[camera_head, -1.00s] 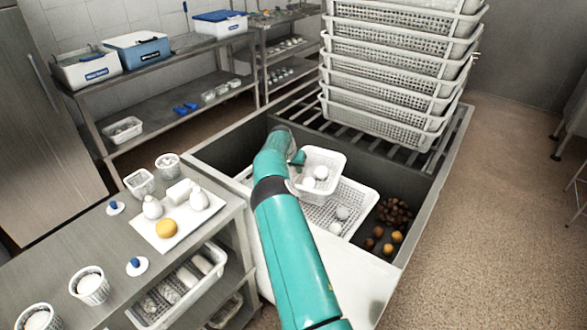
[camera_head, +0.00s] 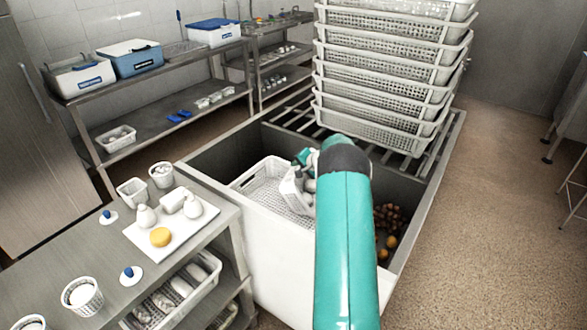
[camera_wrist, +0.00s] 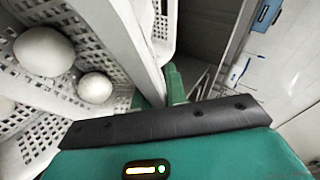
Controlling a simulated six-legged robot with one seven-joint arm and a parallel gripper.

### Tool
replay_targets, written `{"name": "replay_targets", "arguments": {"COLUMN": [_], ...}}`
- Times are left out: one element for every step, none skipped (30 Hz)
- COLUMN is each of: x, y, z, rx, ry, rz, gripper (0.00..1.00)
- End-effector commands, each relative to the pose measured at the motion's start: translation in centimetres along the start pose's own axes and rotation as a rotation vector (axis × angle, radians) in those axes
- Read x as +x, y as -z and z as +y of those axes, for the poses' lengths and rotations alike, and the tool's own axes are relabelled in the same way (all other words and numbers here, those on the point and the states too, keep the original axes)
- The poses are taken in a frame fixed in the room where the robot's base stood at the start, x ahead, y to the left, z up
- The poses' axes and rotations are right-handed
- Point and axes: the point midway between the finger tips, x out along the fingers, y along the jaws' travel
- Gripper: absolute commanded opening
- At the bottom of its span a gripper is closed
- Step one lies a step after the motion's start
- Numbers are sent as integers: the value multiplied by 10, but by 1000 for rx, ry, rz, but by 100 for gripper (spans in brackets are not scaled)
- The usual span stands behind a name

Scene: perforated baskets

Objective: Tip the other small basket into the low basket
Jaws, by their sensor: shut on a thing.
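My gripper (camera_head: 306,158) is shut on the rim of a small white perforated basket (camera_head: 289,193). The small basket is tilted, over the low basket. White round items (camera_head: 309,185) show at it, partly behind my arm. The low basket (camera_head: 247,180) is white, wide and perforated, and sits in the dark bin; its visible left part is bare. My arm hides its right part.
A tall stack of white baskets (camera_head: 390,80) stands on the rack behind the bin. Brown and orange round items (camera_head: 389,222) lie in the bin at right. The steel table (camera_head: 80,250) at left holds a white board (camera_head: 168,238) and small cups.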

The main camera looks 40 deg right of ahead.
Motion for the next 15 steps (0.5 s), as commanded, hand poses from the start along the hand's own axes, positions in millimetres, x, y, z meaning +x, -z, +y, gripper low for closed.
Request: {"name": "replay_targets", "arguments": {"x": [-6, -8, -12, -13, -16, -19, -21, -23, -27, -29, -32, -35, -37, -39, -42], "y": [4, 5, 7, 7, 8, 9, 10, 11, 13, 14, 14, 16, 16, 17, 19], "z": [4, 5, 6, 7, 8, 8, 7, 8, 9, 9, 9, 11, 11, 12, 13], "rx": [27, 39, 54, 67, 80, 96, 99, 104, 113, 119, 125, 133, 140, 146, 155], "ry": [46, 77, 118, 147, 178, 220, 235, 249, 268, 285, 301, 320, 336, 351, 372], "rz": [4, 3, 6, 3, 2, 4, 4, 2, 3, 3, 3, 5, 3, 3, 3], "gripper": [0, 0, 0, 0, 0, 0, 0, 0, 0, 0, 0, 0, 0, 0, 0]}}
